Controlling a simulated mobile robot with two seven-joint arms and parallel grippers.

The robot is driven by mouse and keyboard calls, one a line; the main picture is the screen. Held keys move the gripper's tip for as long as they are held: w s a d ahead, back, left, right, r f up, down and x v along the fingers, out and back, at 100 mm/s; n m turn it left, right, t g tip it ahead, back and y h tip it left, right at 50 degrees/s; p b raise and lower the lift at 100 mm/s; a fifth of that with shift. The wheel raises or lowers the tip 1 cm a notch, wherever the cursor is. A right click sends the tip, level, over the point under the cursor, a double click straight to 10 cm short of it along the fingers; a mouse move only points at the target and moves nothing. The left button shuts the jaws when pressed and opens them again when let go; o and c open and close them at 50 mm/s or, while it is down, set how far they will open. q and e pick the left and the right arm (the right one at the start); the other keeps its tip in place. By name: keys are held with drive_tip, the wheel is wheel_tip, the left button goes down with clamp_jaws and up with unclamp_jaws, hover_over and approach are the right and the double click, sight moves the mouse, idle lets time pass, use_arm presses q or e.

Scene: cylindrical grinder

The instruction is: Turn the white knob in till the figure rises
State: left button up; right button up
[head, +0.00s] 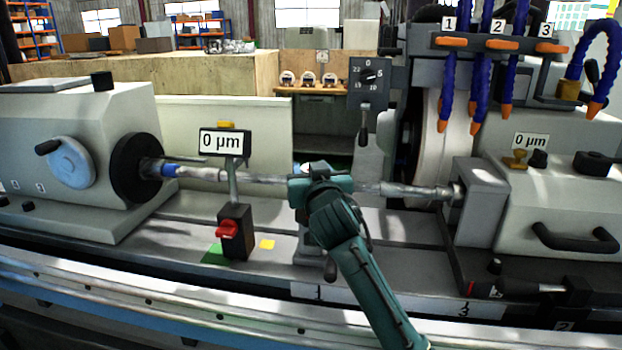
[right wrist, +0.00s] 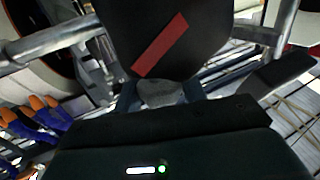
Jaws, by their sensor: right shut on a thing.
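My right gripper (head: 318,180) reaches in from below and is at the middle of the long grey shaft (head: 405,188). In the right wrist view its two dark fingertips (right wrist: 165,95) are shut on a pale, ribbed knob (right wrist: 160,92), which I take to be the white knob. In the head view my gripper hides most of this spot; a small white patch shows at its top edge. The display (head: 221,142) on the stand left of my gripper reads 0 µm. My left gripper is not in view.
A black block with a red stripe (right wrist: 160,45) is right beyond the knob. A black stand with a red switch (head: 228,229) is left of my arm. The grinding wheel (head: 438,135) and blue hoses with orange nozzles (head: 480,100) are at the back right.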

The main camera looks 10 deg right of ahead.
drive_tip(key=shift+f+m+h+b, duration=0.1)
drive_tip(key=shift+m+h+b, duration=0.45)
drive_tip(key=shift+h, duration=0.45)
drive_tip(key=o, duration=1)
